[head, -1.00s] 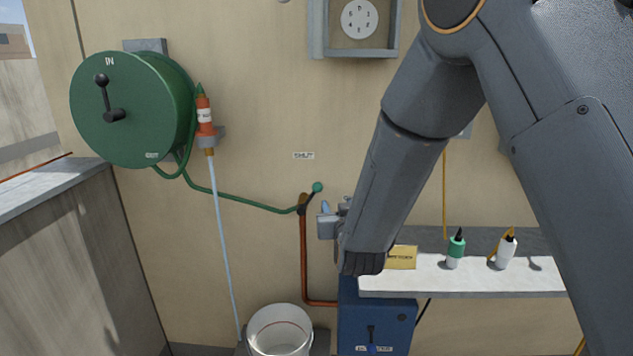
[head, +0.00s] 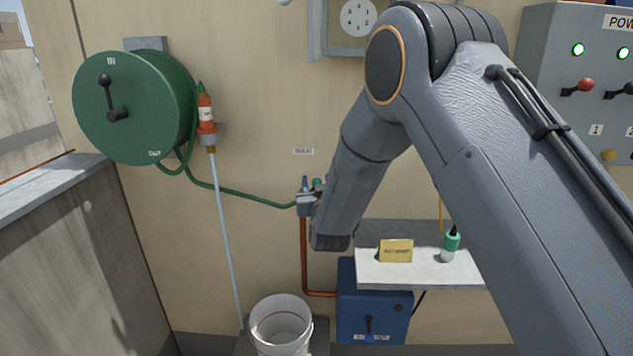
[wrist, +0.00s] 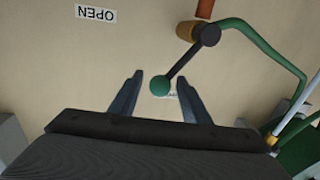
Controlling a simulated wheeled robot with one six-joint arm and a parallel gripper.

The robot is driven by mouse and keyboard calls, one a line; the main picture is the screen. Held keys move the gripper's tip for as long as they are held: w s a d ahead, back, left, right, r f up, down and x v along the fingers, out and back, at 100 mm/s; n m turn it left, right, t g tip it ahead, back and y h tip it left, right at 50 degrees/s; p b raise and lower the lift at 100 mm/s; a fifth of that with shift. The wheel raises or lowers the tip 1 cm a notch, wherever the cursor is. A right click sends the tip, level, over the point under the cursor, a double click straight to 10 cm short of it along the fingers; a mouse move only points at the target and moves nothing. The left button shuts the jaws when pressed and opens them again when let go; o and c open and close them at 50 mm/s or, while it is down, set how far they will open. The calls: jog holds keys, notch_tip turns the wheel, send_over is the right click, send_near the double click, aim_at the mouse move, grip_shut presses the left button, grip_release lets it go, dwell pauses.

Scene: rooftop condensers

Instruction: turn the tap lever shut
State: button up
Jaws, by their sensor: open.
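The tap lever (wrist: 182,63) is a dark arm with a green ball knob (wrist: 160,86); it slants from the dark pivot (wrist: 208,35) beside the brass tap body (wrist: 187,30). In the wrist view the knob lies between the fingers of my open gripper (wrist: 159,77), with a visible gap on each side. Whether it is level with the fingers in depth is unclear. In the head view my gripper (head: 309,190) covers most of the tap; a bit of green knob (head: 318,183) shows.
A green hose (head: 245,195) runs from the tap to the green reel (head: 135,105). A copper pipe (head: 303,255) drops below the tap. A white bucket (head: 281,325) and a blue box (head: 372,315) stand below; a shelf (head: 415,275) is at the right.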

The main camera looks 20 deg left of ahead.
grip_shut()
